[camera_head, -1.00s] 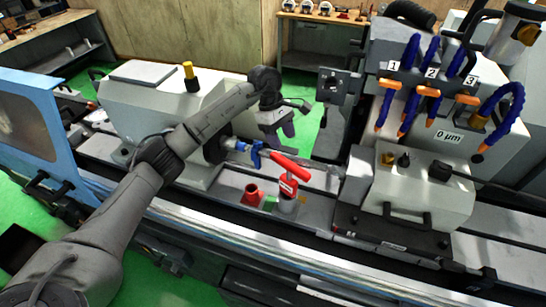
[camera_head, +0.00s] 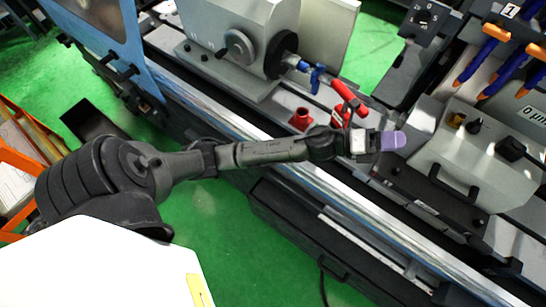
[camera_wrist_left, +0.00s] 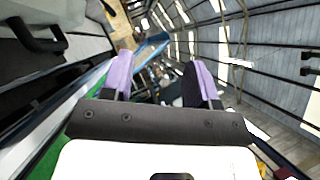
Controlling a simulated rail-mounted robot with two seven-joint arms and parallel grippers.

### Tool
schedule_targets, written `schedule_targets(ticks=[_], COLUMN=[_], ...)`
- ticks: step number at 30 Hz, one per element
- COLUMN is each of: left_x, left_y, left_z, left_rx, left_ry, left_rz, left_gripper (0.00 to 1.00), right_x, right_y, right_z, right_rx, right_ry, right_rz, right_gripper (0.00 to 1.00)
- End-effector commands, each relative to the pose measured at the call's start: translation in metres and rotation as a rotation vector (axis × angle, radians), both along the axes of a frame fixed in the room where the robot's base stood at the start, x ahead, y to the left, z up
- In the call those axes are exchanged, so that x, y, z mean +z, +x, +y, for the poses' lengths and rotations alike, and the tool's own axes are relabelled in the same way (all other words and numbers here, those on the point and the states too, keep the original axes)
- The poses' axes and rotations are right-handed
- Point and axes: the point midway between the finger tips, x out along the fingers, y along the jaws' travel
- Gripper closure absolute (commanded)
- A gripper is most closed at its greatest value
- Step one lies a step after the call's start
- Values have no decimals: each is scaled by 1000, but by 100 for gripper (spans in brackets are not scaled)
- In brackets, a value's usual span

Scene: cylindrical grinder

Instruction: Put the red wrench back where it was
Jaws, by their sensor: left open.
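The red wrench (camera_head: 348,94) stands tilted among the small holders on the machine bed in the head view. Its lower part is partly hidden by my left wrist. My left gripper (camera_head: 392,141), with purple fingertips, is at the near right side of the wrench, apart from it in the picture. In the left wrist view the two purple fingers of my left gripper (camera_wrist_left: 159,78) are spread with nothing between them. The wrench cannot be made out there. My right gripper is not in view.
A red cup-like holder (camera_head: 301,119) stands left of the wrench. A blue clamp (camera_head: 317,78) sits on the spindle behind it. The grey headstock (camera_head: 240,40) is at the upper left and a grey control box (camera_head: 478,155) at the right. Green floor is free in front.

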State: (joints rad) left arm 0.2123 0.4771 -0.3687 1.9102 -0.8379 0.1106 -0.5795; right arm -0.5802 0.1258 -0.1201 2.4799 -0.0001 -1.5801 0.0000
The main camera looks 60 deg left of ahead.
Motion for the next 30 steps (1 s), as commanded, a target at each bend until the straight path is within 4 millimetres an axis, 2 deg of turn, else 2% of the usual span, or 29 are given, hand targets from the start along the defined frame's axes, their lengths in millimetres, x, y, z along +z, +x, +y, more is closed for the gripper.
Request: schedule_targets(ticks=[1, 5, 8, 12, 15, 18, 21, 25, 30], left_x=[-13, -57, -101, -160, -190, -208, -216, -220, -220], left_y=[-10, -39, -75, -144, -198, -246, -283, -313, -325], left_z=[7, 36, 54, 65, 64, 59, 53, 49, 47], left_rx=[67, 269, 436, 675, 836, 977, 1087, 1176, 1216], left_ry=[-150, -527, -791, -1095, -1250, -1352, -1415, -1451, -1464], left_rz=[112, 431, 691, 1041, 1259, 1435, 1564, 1661, 1703], left_gripper=[46, 46, 46, 46, 46, 46, 46, 46, 46], right_x=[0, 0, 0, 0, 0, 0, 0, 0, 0], right_y=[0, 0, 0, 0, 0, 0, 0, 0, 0], right_z=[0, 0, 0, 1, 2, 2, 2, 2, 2], right_rx=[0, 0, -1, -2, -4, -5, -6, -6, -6], right_ry=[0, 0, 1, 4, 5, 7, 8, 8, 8], right_rz=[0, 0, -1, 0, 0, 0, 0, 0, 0], right_gripper=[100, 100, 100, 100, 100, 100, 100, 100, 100])
